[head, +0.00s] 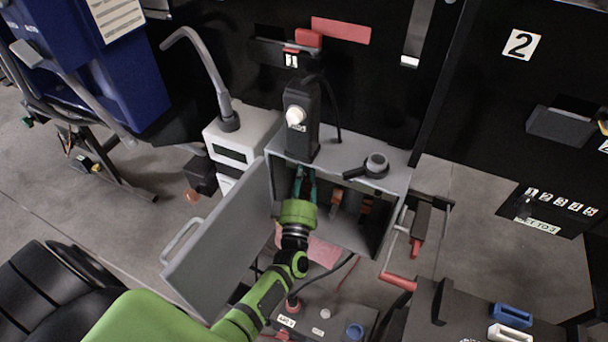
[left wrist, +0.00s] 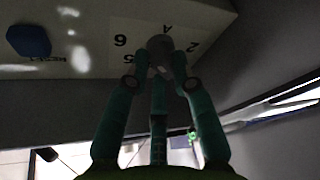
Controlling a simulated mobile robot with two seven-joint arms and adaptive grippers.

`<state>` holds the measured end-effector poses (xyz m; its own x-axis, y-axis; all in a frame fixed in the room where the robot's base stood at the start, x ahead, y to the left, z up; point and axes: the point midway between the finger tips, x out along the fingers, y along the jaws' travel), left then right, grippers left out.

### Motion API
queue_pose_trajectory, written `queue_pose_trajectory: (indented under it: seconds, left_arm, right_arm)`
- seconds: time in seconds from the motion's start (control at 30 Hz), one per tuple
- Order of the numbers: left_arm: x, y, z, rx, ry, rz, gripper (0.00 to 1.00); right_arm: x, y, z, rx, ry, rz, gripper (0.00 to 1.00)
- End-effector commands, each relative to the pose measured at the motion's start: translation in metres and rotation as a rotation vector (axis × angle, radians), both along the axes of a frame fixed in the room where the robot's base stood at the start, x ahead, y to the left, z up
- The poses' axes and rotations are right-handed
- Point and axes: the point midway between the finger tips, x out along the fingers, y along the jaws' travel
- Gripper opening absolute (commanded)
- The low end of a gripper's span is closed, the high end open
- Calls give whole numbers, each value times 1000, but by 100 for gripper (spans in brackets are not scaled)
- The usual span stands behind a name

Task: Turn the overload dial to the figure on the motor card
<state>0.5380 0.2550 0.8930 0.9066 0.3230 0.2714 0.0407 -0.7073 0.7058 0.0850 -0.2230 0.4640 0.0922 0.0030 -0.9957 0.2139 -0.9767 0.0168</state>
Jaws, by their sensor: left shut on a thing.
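The overload dial (left wrist: 158,45) is a small grey knob on a pale face in the left wrist view, with the figures 6, 5 and 2 and a letter A around it. My left gripper (left wrist: 162,60) is shut on the knob; its green fingers hide part of it, and I cannot tell which figure it points to. In the head view my left gripper (head: 303,180) reaches into the open grey box (head: 395,180), and the dial is hidden there. I cannot tell which sheet is the motor card. My right gripper is not in view.
A blue reset button (left wrist: 29,40) sits left of the dial. The box's grey door (head: 222,240) hangs open at left of my arm. A rotary handle (head: 374,165) is on the box top; a red-handled lever (head: 418,240) stands at its right.

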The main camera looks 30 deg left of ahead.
Motion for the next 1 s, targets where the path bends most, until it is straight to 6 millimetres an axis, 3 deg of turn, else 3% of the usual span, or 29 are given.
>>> queue_pose_trajectory:
  seconds: [0.23,0.27,0.3,0.73,1.0]
  left_arm:
    - [0,0,-1,-1,3,-1,0]
    - [0,0,-1,-1,3,-1,33]
    - [0,0,-1,-1,2,-2,49]
    - [-6,-2,-3,-3,2,-1,49]
    - [-52,-18,-17,-3,6,-1,49]
  right_arm:
    - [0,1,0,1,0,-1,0]
    - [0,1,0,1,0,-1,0]
    - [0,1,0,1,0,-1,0]
    - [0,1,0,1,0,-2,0]
    - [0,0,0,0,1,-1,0]
